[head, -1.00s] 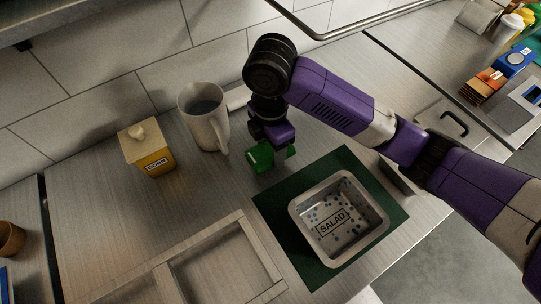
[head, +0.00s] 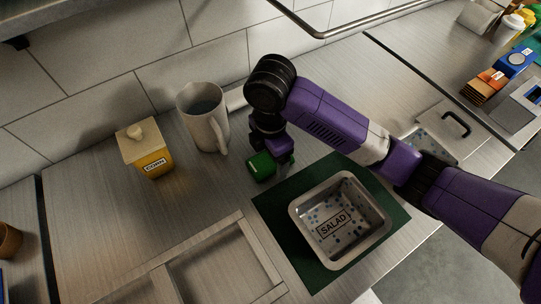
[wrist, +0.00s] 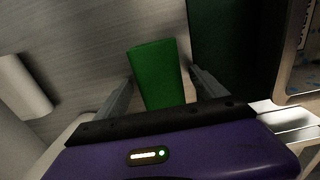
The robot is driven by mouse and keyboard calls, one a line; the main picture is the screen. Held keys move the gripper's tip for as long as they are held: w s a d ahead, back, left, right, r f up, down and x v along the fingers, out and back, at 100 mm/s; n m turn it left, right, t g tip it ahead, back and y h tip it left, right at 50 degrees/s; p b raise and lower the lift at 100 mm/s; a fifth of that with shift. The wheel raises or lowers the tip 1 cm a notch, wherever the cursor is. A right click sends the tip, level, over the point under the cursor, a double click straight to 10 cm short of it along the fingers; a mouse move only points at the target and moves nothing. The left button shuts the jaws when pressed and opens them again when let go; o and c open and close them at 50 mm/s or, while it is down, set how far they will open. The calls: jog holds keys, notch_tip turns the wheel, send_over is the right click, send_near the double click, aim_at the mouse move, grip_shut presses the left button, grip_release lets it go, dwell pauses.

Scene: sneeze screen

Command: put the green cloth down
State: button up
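The green cloth (head: 260,166) is a small folded block in the head view, low over the steel counter or touching it, just left of the green mat. I cannot tell whether its underside rests on the counter. In the wrist view the cloth (wrist: 157,72) stands between the two fingertips of my gripper (wrist: 160,76), which close in on its sides. My gripper (head: 270,156) points down over the counter in the head view, its fingers largely hidden behind the cloth and the wrist.
A SALAD tray (head: 298,208) sits on the dark green mat (head: 275,212) at right. A mug (head: 203,118) and a yellow CORN container (head: 150,160) stand behind left. Empty recessed compartments (head: 240,213) lie in front. Counter between mug and compartments is clear.

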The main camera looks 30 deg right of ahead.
notch_tip(320, 180, up, 12)
jog(key=p, duration=0.1)
jog(key=shift+r+p, duration=0.15)
jog(key=shift+p, duration=0.15)
dwell(0.3)
dwell(0.5)
